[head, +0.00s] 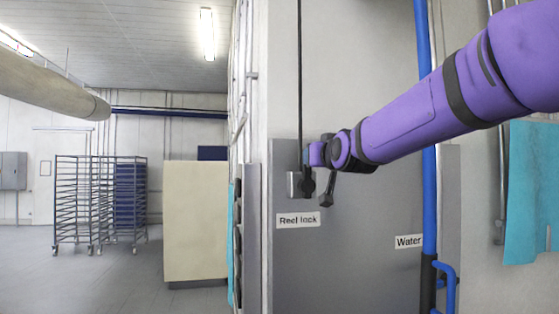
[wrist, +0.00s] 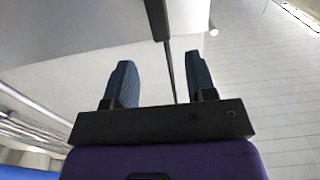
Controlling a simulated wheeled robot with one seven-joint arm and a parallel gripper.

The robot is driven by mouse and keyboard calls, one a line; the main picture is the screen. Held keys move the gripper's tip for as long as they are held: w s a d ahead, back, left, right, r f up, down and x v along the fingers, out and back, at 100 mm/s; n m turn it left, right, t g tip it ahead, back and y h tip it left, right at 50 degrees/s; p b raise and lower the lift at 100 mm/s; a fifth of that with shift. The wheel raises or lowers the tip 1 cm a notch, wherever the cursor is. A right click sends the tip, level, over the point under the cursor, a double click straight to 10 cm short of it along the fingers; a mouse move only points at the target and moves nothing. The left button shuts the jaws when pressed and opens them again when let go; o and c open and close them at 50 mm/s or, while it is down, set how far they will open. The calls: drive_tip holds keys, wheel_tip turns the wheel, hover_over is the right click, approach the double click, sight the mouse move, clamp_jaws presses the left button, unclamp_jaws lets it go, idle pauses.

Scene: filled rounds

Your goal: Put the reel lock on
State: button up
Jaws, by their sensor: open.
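In the head view a small grey metal block with a dark fitting, the reel lock (head: 293,185), sits on the grey panel above a "Reel lock" label (head: 298,220). A thin dark vertical rod (head: 300,75) comes down to it from above. My gripper is at the end of my purple arm, close to the lock and partly in front of it. In the wrist view my gripper (wrist: 160,65) is open, its two dark fingers apart. A dark rod shows in the space between the fingers; I cannot tell whether it touches them. The lock's lever is not clear in either view.
A blue pipe (head: 428,170) runs down the panel at right, beside a "Water" label (head: 408,241). Teal cloth (head: 528,190) hangs at far right. A cream cabinet (head: 195,222) and wheeled racks (head: 75,200) stand at left, with open floor before them.

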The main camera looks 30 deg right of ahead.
sight(307, 176)
drive_tip(key=x, duration=1.1)
drive_tip(key=shift+c, duration=0.2)
clamp_jaws()
